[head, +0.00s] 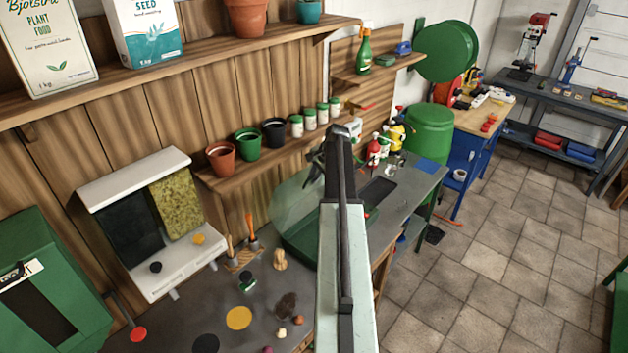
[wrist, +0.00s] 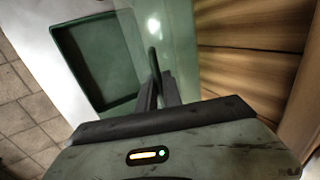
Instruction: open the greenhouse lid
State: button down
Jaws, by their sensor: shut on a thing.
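The greenhouse is a dark green tray (head: 299,247) on the grey bench, partly hidden behind my arm. Its clear lid (head: 290,203) stands tilted up at the tray's wall side. In the wrist view the open green tray (wrist: 98,62) shows at left, and the see-through greenish lid (wrist: 182,60) rises beside it. My gripper (wrist: 155,82) is shut on the lid's dark handle (wrist: 153,58). In the head view my arm hides most of the gripper and the handle.
A shelf with several pots (head: 221,157) and jars runs along the wooden wall close behind the lid. Loose small things lie at the front left. The tiled floor (head: 480,270) is clear at right.

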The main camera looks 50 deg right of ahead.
jog(key=shift+d, duration=0.25)
jog(key=c, duration=1.5)
grip_release()
jog(key=shift+s, duration=0.1)
jog(key=shift+a, duration=0.1)
jog(key=p+v, duration=0.7)
jog(key=shift+r, duration=0.4)
